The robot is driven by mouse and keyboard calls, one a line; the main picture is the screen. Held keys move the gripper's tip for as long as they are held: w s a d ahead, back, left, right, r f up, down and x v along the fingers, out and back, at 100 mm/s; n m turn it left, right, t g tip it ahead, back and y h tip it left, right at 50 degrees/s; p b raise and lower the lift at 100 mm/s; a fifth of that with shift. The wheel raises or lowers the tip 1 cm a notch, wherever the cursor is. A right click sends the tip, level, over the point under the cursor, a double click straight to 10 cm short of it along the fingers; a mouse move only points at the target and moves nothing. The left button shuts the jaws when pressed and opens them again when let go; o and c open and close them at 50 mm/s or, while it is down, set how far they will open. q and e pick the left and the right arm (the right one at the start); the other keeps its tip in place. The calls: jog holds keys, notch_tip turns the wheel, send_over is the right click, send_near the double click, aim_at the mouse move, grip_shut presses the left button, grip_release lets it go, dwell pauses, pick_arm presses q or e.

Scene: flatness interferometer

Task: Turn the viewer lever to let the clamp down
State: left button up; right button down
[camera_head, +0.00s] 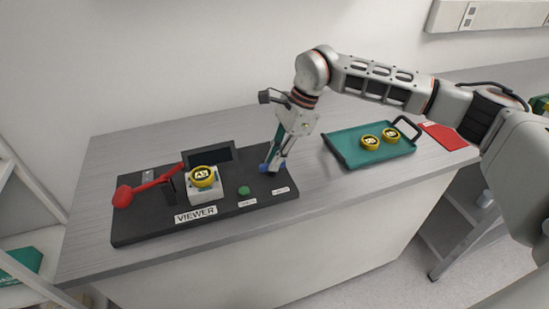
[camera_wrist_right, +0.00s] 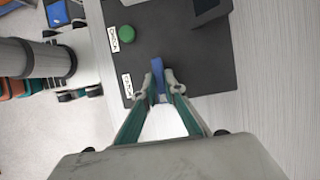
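The viewer is a dark base (camera_head: 150,228) on the bench. Near its right end stands a small blue lever (camera_head: 283,166), which also shows in the right wrist view (camera_wrist_right: 158,72). My right gripper (camera_head: 273,167) points down with its fingertips on both sides of the blue lever, seemingly closed on it. A red arm with a ball end (camera_head: 123,196) slants up beside a black post at the base's left, its ball end low. A yellow disc (camera_head: 203,177) sits on a white block (camera_head: 208,192) right of the post. My left gripper is out of view.
A green button (camera_head: 244,190) is left of the blue lever. A dark screen (camera_head: 222,155) stands behind the disc. A green tray (camera_head: 349,158) with two yellow discs (camera_head: 370,142) and a red sheet (camera_head: 446,136) lie to the right. The bench's left end is bare.

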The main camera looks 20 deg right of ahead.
dwell(0.4)
jog(key=m+t+b, duration=0.1)
jog(key=m, duration=0.1)
jog(key=m+t+b, duration=0.1)
jog(key=m, duration=0.2)
jog(key=shift+s+b, duration=0.2)
jog(key=shift+b, duration=0.1)
jog(key=m+t+b, duration=0.1)
jog(key=m, duration=0.2)
jog(key=m+h+b, duration=0.1)
jog(key=m, duration=0.1)
jog(key=shift+a+m+t+h, duration=0.2)
jog(key=shift+m+t+h, duration=0.1)
jog(key=shift+m+t, duration=0.1)
jog(key=m+h+b, duration=0.1)
jog(key=m, duration=0.2)
jog(key=shift+s+m+t, duration=0.1)
jog(key=shift+m+t, duration=0.2)
jog(key=shift+t, duration=0.1)
jog(key=shift+a+m+h+b, duration=0.1)
jog(key=shift+m+h+b, duration=0.45)
jog(key=shift+m, duration=0.85)
jog(key=c, duration=2.1)
grip_release()
